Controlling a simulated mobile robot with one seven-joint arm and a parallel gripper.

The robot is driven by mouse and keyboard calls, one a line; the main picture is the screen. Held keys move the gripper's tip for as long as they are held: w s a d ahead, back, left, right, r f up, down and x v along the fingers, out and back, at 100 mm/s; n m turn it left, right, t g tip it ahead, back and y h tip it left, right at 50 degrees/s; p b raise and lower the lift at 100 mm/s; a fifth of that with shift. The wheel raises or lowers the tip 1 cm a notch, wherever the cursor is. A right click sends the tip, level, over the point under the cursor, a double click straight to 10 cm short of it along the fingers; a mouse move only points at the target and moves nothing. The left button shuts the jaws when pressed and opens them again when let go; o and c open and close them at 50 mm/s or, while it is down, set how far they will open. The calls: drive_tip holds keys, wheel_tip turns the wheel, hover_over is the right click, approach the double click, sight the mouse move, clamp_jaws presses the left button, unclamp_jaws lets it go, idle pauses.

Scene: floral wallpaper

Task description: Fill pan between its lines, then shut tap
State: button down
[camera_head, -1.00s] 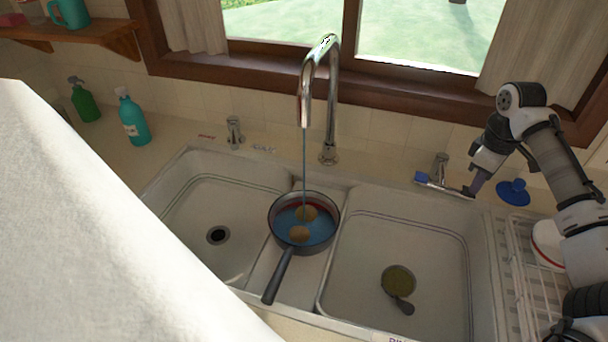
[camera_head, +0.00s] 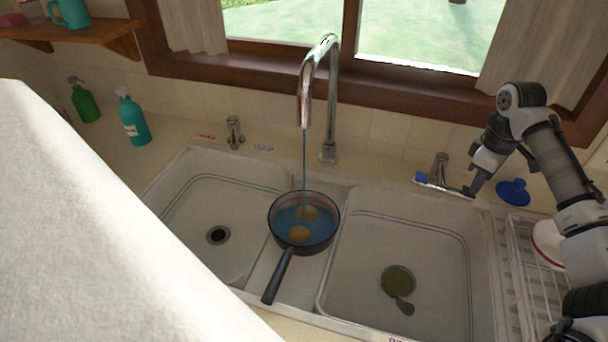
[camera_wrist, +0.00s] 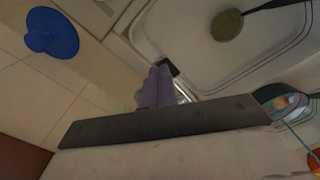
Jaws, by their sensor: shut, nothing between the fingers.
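The dark pan (camera_head: 272,240) rests on the divider between the two sinks, its handle toward the front. A thin stream falls from the chrome spout (camera_head: 305,100) into it. Bluish water (camera_head: 285,222) and two round brown things (camera_head: 299,233) are in the pan; its lines cannot be made out clearly. The right tap (camera_head: 439,168) has a lever with a blue end (camera_head: 421,177). My gripper (camera_head: 470,191) is shut and empty at the lever's right end; contact is unclear. The wrist view shows my closed fingers (camera_wrist: 166,70) and part of the pan (camera_wrist: 270,92).
A left tap (camera_head: 234,132) stands behind the left sink. A round, handled object (camera_head: 398,280) lies in the right sink. A blue plunger-like object (camera_head: 513,191) and a dish rack (camera_head: 522,262) are at the right. A white surface (camera_head: 90,230) blocks the lower left.

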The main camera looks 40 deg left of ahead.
drive_tip(key=shift+f, duration=0.1)
drive_tip(key=shift+f+b, duration=0.3)
drive_tip(key=shift+f, duration=0.35)
drive_tip(key=shift+f+p, duration=0.1)
drive_tip(key=shift+p, duration=0.2)
drive_tip(key=shift+d, duration=0.1)
drive_tip(key=shift+w+d+p, duration=0.3)
drive_tip(key=shift+d+p, duration=0.05)
drive_tip(key=shift+d, duration=0.3)
drive_tip(key=shift+w+d+p, duration=0.25)
drive_tip(key=shift+d+p, duration=0.05)
drive_tip(key=shift+d, duration=0.35)
wheel_tip(320, 180, up, 7)
idle(0.4)
